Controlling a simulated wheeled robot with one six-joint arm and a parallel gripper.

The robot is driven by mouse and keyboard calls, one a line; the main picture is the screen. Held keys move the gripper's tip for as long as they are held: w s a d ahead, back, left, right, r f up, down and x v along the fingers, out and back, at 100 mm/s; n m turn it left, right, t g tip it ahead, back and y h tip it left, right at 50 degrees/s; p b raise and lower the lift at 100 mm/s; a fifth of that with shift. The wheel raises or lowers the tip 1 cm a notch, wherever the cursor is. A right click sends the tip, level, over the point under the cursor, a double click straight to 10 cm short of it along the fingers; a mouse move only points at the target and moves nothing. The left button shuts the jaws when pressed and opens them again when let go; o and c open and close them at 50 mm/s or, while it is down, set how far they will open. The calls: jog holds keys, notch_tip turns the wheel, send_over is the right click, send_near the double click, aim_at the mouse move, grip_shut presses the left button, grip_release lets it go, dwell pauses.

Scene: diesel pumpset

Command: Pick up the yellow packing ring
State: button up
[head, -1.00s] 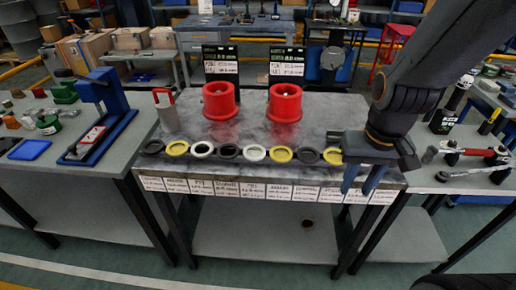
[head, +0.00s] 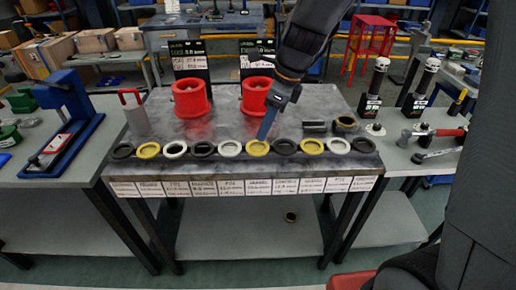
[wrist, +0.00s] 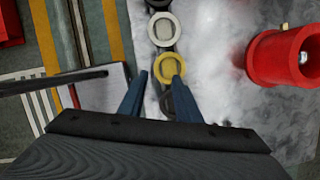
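Three yellow packing rings lie in a row of rings along the table's front: one near the left end (head: 148,150), one in the middle (head: 257,148) and one further right (head: 311,146). My gripper (head: 264,136) points down at the middle yellow ring, its fingers partly covering it in the head view. In the wrist view my gripper (wrist: 161,76) is open and empty, with blue fingers apart. A yellow ring (wrist: 170,67) shows at the fingertips there, and a black ring (wrist: 168,102) shows between the fingers. I cannot tell how high the fingertips are above the ring.
Black and white rings (head: 230,148) stand close on both sides. Two red flanged cylinders (head: 190,98) stand behind the row, and one also shows in the wrist view (wrist: 262,58). Labels (head: 230,187) line the table's front edge. A red-handled tool (head: 134,108) stands at back left.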

aim_at(255, 153)
jog(key=x, duration=0.7)
jog(key=shift+s+f+p, duration=0.25)
jog(key=shift+f+p, duration=0.1)
grip_shut()
